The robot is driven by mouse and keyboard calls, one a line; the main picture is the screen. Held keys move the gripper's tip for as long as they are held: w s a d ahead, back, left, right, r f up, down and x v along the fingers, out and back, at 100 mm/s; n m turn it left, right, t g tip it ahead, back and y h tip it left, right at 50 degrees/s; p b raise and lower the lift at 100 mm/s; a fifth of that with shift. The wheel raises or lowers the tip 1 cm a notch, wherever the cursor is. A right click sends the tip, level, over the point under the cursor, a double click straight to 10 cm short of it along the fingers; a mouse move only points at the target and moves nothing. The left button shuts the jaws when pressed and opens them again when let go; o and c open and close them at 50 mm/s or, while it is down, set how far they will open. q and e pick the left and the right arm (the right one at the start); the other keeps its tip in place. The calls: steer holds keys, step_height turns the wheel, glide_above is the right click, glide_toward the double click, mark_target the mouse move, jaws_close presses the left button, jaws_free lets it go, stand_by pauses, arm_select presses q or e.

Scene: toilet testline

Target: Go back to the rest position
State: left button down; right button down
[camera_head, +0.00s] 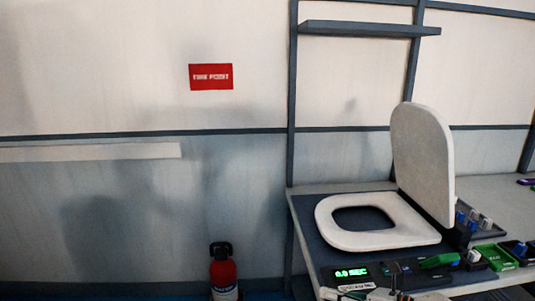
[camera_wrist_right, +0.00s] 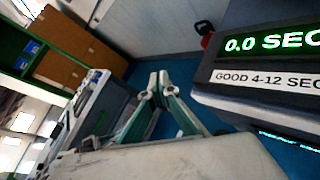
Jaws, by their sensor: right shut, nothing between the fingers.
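My right gripper (camera_head: 396,270) shows at the bottom of the head view, with part of my white arm beside it. It is in front of the test bench, near the timer box. In the right wrist view its two fingertips (camera_wrist_right: 159,78) are together, with nothing between them. My left gripper is in neither view. The toilet seat (camera_head: 378,238) lies flat on the dark mat of the bench, and its lid (camera_head: 422,165) stands upright behind it.
The timer box (camera_head: 352,273) reads 0.0 SEC; its display (camera_wrist_right: 275,43) is close in the wrist view. Green and blue-capped parts (camera_head: 496,257) line the bench's right side. A fire extinguisher (camera_head: 223,271) stands left of the bench. A shelf (camera_head: 365,29) hangs above.

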steer(key=s+a+m+t+y, duration=0.1)
steer(key=s+a+m+t, duration=0.25)
steer(key=m, duration=0.35)
steer(key=s+d+f+m+h, duration=0.3)
steer(key=s+f+m+h, duration=0.2)
steer(key=s+f+m, duration=0.5)
steer(key=s+d+f+m+h, duration=0.4)
steer(key=s+f+m, duration=0.6)
steer(key=m, duration=0.9)
steer(key=shift+d+f+m+g+h, duration=0.15)
steer(key=shift+f+m+g+h, duration=0.15)
steer(key=shift+f+g+h, duration=0.35)
steer(key=shift+f, duration=0.15)
